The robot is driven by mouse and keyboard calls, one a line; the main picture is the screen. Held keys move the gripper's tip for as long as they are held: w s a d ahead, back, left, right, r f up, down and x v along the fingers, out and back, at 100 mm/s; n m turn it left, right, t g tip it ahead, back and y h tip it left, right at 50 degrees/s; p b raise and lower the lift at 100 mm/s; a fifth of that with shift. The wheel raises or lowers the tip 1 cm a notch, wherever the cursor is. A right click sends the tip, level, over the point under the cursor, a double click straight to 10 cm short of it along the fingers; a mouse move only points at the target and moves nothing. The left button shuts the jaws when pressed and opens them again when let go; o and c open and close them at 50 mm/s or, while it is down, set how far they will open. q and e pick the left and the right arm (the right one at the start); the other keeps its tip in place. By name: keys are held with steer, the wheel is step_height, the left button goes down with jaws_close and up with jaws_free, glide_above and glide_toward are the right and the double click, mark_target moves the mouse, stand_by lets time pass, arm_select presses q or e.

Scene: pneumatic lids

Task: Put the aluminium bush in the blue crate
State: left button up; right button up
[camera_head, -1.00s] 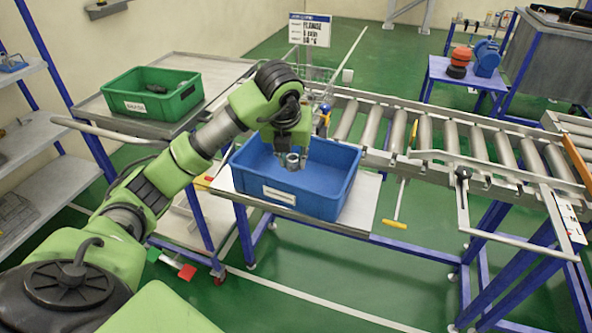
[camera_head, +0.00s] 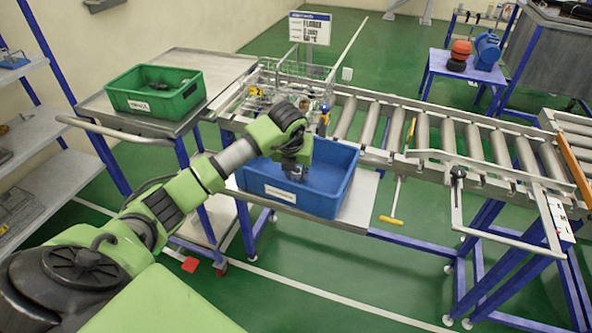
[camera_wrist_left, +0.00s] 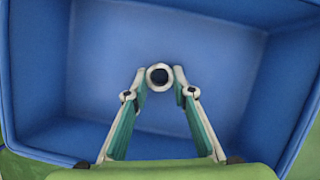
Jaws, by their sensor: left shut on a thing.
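The blue crate (camera_head: 333,190) stands on a cart shelf in front of the roller conveyor, and its interior fills most of the left wrist view (camera_wrist_left: 55,115). My left gripper (camera_head: 295,176) is inside the crate's outline, pointing down. In the left wrist view the gripper (camera_wrist_left: 160,76) is shut on the aluminium bush (camera_wrist_left: 160,70), a small pale ring with a dark bore, held between the fingertips over the crate floor. I cannot tell whether the bush touches the floor. In the head view the bush is not clearly distinguishable. My right gripper is not in view.
A green crate (camera_head: 130,101) with grey parts stands on a cart at the left. A wire basket (camera_head: 285,85) and a sign (camera_head: 309,29) are behind the blue crate. The roller conveyor (camera_head: 450,140) runs right. Shelves (camera_head: 40,150) line the left edge.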

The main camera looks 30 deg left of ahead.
arm_select(q)
steer(key=o, duration=1.1)
steer(key=shift+f, duration=0.1)
steer(key=b+v, duration=0.2)
steer(key=v, duration=1)
